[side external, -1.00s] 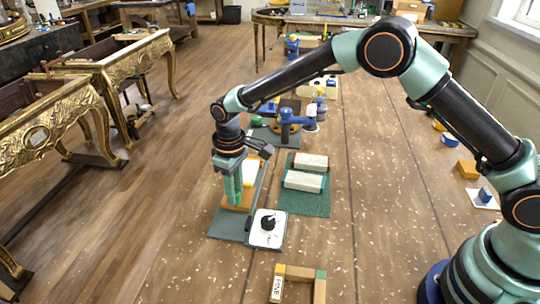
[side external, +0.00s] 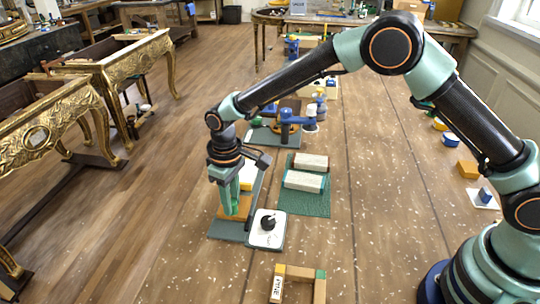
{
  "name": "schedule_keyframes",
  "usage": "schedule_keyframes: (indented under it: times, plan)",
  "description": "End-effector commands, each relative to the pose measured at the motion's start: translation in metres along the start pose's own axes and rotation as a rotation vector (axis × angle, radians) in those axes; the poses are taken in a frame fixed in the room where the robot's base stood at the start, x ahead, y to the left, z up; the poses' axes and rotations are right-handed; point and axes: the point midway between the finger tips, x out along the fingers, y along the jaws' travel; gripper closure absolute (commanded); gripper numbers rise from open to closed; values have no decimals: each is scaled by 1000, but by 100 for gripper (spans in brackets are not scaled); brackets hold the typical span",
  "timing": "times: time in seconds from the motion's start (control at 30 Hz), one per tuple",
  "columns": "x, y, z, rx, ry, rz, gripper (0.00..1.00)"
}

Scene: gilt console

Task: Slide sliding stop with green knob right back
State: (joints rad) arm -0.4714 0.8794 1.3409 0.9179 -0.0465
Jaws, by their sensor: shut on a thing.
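The sliding stop (side external: 242,212) is an orange-tan block on a grey-green base (side external: 222,229). My gripper (side external: 232,207) points down over it, shut at the stop's top. The green knob cannot be told apart from the green fingers, which hide it; the grip appears to be on it. A pale block with a yellow front (side external: 247,180) stands behind the stop, partly hidden by my gripper.
A white plate with a black knob (side external: 267,224) sits at the base's front right. Two pale blocks (side external: 304,181) lie on a green mat (side external: 310,204) to the right. A blue fixture (side external: 289,120) stands behind. A wooden frame (side external: 299,272) lies in front.

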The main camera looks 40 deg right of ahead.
Motion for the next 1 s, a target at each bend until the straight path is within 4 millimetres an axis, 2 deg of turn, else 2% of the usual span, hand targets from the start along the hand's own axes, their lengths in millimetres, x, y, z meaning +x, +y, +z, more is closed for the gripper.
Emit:
schedule_keyframes:
  times: [0.17, 0.2, 0.27, 0.67, 0.77, 1.0]
  plan:
    - [0, -5, 1, -10, -6, 0, 100]
    - [0, -6, 1, -10, -7, 0, 58]
    - [0, -6, 1, -11, -6, 0, 38]
    - [-6, -4, 0, -7, -2, 0, 38]
    - [-18, -3, 0, -7, -1, 0, 38]
    - [-66, -4, -1, -8, 1, 0, 38]
